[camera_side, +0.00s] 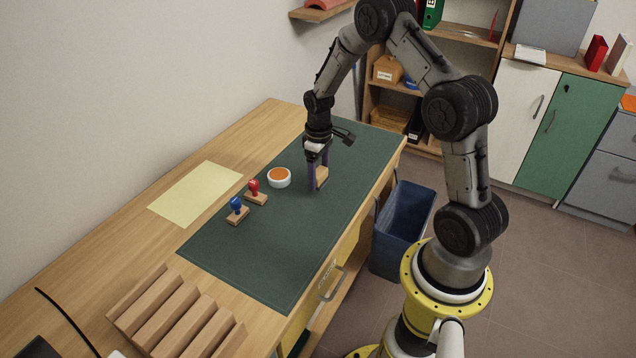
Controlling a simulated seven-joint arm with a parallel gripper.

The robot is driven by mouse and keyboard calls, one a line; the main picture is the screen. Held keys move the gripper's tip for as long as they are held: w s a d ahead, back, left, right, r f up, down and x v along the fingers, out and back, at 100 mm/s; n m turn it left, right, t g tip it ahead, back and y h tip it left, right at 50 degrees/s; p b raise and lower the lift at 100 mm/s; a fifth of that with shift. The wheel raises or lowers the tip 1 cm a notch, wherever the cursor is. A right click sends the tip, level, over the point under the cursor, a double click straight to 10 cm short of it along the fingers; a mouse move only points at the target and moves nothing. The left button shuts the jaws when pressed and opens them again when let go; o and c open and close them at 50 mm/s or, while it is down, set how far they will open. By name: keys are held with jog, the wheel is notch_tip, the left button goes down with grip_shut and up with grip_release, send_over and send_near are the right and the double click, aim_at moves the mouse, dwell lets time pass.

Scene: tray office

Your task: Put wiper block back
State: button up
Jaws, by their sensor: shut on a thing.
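My gripper (317,178) points down over the far half of the dark green mat (262,263). Its dark fingers are shut on a small tan block (322,175), which appears to be the wiper block. The fingers hide part of the block. The block is at or just above the mat; I cannot tell whether it touches.
Left of my gripper are a white round dish with an orange pad (279,177), a red-handled stamp (255,193) and a blue-handled stamp (236,211). Yellow paper (195,193) lies farther left. A slatted wooden rack (178,316) stands at the near end. A blue bin (402,228) stands beside the desk.

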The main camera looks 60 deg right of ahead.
aim_at(318, 183)
jog(key=shift+w+d+f, duration=0.1)
jog(key=shift+w+f, duration=0.1)
jog(key=shift+f, duration=1.6)
jog(key=shift+f, duration=0.1)
jog(key=o, duration=1.2)
jog(key=shift+o, duration=0.2)
